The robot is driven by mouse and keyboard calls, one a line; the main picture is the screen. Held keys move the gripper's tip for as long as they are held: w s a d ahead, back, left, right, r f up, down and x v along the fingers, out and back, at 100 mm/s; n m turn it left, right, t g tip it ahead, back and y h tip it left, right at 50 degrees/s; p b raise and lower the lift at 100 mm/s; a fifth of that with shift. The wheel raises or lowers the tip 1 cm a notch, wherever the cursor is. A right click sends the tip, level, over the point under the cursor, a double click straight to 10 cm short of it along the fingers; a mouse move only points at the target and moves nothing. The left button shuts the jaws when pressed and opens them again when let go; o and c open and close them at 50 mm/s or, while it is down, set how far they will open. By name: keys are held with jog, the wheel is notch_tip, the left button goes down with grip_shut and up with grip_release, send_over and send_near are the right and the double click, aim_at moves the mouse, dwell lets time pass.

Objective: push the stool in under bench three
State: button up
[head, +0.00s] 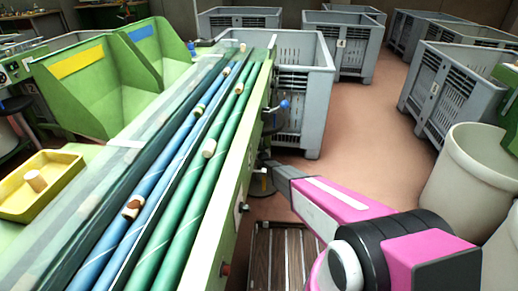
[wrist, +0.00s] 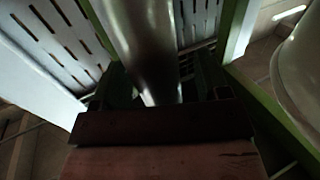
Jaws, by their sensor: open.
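A stool (head: 271,121) with a dark round seat stands at the right side of the green bench (head: 232,170), in front of a grey crate. Its seat is partly hidden by the bench's edge. No number shows on the bench. My pink arm reaches from the lower right towards the stool's lower part, and my gripper (head: 268,172) is close to its post. In the wrist view a shiny grey post (wrist: 143,45), likely the stool's, runs down to between the dark fingers of my gripper (wrist: 163,88). The fingers are open; contact with the post cannot be made out.
Blue and green channels carry several corks (head: 209,148) along the bench top. A slatted wooden platform (head: 278,262) lies on the floor below my arm. A grey crate (head: 318,68) stands behind the stool, and a pale bin (head: 462,165) at right. Open floor lies between them.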

jog(key=v, duration=1)
jog(key=shift+s, duration=0.35)
